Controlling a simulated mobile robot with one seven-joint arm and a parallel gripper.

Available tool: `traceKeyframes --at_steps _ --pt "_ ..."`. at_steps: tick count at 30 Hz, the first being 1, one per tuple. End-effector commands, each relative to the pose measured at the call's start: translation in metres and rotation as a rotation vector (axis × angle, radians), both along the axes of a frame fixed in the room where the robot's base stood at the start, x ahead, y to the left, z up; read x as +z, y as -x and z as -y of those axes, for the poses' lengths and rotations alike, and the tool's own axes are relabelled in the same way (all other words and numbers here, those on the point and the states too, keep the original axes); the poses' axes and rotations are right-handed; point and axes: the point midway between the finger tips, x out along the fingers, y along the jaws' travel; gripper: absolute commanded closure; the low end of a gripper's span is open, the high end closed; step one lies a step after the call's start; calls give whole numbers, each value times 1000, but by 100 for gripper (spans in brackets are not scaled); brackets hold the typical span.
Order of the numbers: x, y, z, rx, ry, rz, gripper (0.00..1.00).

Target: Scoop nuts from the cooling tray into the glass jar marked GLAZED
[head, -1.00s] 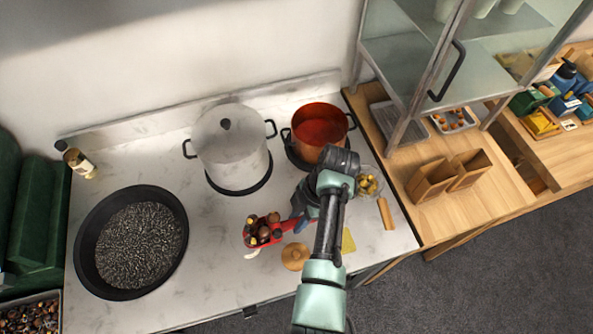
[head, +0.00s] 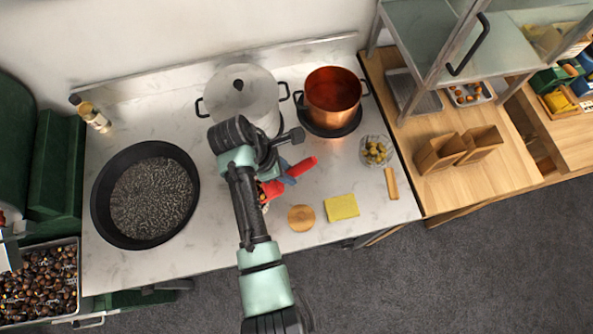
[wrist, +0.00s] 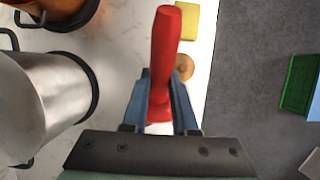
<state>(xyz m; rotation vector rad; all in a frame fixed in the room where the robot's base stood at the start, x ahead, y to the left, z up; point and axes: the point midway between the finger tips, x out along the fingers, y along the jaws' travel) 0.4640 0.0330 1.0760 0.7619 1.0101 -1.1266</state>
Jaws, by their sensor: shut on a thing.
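My gripper (head: 287,177) is shut on the red handle of a scoop (head: 304,166) above the counter. In the wrist view, my gripper's blue fingers (wrist: 159,88) clasp the red scoop handle (wrist: 165,40) from both sides. My arm hides most of the scoop's bowl, so I cannot tell its load now. A metal tray of dark brown chestnuts (head: 77,284) is at the lower left. A clear glass vessel (head: 364,152) with yellowish pieces in it stands at the right of the counter. I can read no GLAZED marking in either view.
A wide black pan (head: 102,225) of dark grains is at the left. A steel pot (head: 245,95) and a copper pot (head: 333,92) stand at the back. A wooden disc (head: 301,218) and yellow cloth (head: 342,206) lie at the front. Two wooden boxes (head: 438,153) are at the right.

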Motion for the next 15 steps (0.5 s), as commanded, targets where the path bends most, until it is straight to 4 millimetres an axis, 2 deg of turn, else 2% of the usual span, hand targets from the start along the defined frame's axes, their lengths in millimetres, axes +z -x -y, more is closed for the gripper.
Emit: traceKeyframes --at_steps 7,15 --pt "18 6 -25 6 215 64 100" --pt "24 12 -44 1 375 107 100"
